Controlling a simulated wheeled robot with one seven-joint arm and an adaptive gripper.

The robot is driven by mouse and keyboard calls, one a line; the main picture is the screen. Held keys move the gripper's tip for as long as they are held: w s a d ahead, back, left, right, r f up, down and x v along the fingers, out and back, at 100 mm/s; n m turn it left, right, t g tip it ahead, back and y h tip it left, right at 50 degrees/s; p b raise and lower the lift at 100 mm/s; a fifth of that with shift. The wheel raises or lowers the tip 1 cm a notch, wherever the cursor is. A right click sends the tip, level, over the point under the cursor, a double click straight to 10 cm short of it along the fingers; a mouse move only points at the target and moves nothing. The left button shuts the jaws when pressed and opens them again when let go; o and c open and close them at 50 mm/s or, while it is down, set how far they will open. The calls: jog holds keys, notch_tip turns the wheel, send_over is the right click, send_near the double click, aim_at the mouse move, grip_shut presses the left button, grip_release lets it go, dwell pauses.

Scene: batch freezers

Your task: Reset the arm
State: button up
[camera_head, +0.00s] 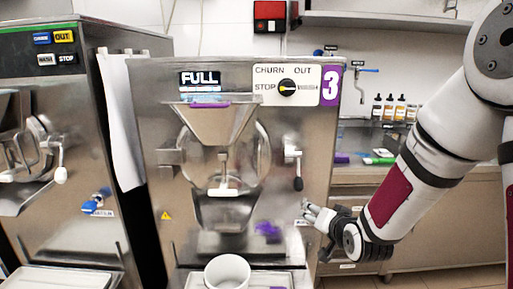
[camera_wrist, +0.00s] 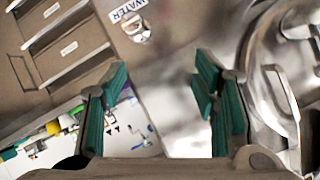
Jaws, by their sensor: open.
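My gripper (camera_head: 315,212) is in front of the lower right of the batch freezer (camera_head: 229,160) marked 3, near its right edge. In the wrist view my gripper (camera_wrist: 160,100) is open, with green-padded fingers apart and nothing between them. A metal fitting (camera_wrist: 137,30) with a WATER label lies beyond the fingertips. My arm reaches in from the right of the head view.
A white container (camera_head: 228,272) stands on the tray below the freezer. Another freezer (camera_head: 50,165) stands at left. At right is a counter (camera_head: 440,175) with drawers and several bottles (camera_head: 395,108). A black-tipped lever (camera_head: 297,170) projects from the freezer front.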

jog(key=s+d+r+n+g+h+p, duration=0.2)
jog(key=s+r+n+g+p, duration=0.15)
jog(key=s+r, duration=1.15)
jog(key=s+r+g+p, duration=0.1)
jog(key=s+g, duration=0.1)
jog(key=s, duration=0.9)
jog(key=s+r+n+g+p, duration=0.1)
jog(key=s+r+g, duration=0.1)
jog(key=s, duration=1)
jog(key=shift+s+g, duration=0.2)
jog(key=shift+g, duration=0.25)
